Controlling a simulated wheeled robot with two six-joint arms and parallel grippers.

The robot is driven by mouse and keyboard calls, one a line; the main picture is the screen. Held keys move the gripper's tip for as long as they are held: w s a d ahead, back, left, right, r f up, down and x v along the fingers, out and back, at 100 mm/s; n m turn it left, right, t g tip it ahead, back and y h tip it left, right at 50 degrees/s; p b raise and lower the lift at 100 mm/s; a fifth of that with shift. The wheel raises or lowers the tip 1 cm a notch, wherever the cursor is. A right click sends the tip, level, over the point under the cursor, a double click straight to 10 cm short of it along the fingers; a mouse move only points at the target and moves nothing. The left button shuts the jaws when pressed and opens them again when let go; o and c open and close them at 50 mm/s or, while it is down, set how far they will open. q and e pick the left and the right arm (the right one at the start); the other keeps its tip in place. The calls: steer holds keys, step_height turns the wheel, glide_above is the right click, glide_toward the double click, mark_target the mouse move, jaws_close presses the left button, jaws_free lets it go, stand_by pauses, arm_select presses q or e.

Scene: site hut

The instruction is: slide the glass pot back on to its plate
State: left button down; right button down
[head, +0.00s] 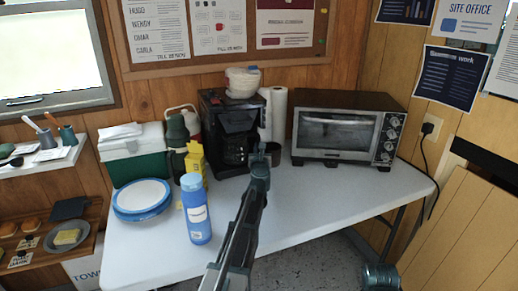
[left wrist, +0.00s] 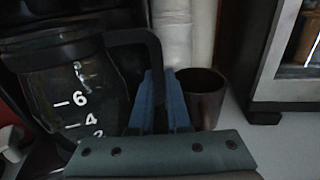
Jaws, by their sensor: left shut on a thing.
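The glass pot (head: 234,153) is dark and stands at the front of the black coffee maker (head: 220,108). In the left wrist view the pot (left wrist: 75,95) shows white level numbers, and its black handle (left wrist: 135,37) reaches right and bends down between my fingers. My left gripper (head: 262,152) is shut on this handle; its blue fingers show in the left wrist view (left wrist: 160,95). The plate under the pot is hidden, so I cannot tell how far the pot sits on it.
A dark brown mug (left wrist: 201,97) stands close right of my fingers. A paper roll (head: 273,112) is behind, and a toaster oven (head: 345,127) is to the right. A blue bottle (head: 195,212), yellow box (head: 196,160) and plates (head: 142,195) are left. The table's (head: 310,215) front right is clear.

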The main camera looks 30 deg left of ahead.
arm_select(q)
steer(key=shift+s+f, duration=0.1)
steer(key=shift+f, duration=0.15)
stand_by(0.5)
steer(key=c, duration=0.8)
jaws_free()
steer(key=shift+r, duration=0.1)
steer(key=shift+s+d, duration=0.1)
steer(key=v, duration=1.3)
steer(key=shift+s, duration=0.25)
steer(key=shift+d, duration=0.1)
